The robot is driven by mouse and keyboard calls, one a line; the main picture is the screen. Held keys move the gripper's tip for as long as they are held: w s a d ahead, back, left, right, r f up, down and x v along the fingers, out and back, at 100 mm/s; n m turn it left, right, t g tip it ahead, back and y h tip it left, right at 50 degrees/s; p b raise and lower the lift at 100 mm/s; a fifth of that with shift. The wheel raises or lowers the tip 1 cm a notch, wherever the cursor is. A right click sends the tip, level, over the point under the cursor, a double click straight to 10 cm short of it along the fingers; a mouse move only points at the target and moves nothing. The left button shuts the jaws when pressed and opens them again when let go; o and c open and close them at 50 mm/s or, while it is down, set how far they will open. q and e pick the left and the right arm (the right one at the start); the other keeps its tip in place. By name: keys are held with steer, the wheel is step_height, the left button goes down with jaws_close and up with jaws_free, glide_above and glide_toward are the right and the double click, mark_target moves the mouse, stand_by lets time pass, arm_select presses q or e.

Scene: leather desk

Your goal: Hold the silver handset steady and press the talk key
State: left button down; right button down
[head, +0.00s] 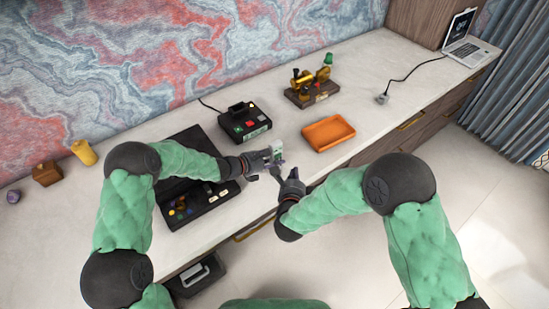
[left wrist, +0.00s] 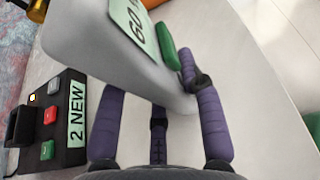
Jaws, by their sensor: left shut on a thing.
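The silver handset (head: 278,151) is held up above the front part of the desk in the head view, where it looks small. My right gripper (head: 283,174) is just below and beside the handset, close to the left fingers. Its finger opening and any contact are too small to make out.
A black machine (head: 245,122) with coloured keys stands behind; its "2 NEW" label shows in the left wrist view (left wrist: 75,112). The desk's front edge is close.

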arm_select(q)
steer(key=c, duration=0.7)
jaws_free()
steer(key=shift+c, duration=0.2)
steer(key=v, duration=1.2)
steer(key=shift+s, duration=0.15)
steer(key=shift+f, duration=0.15)
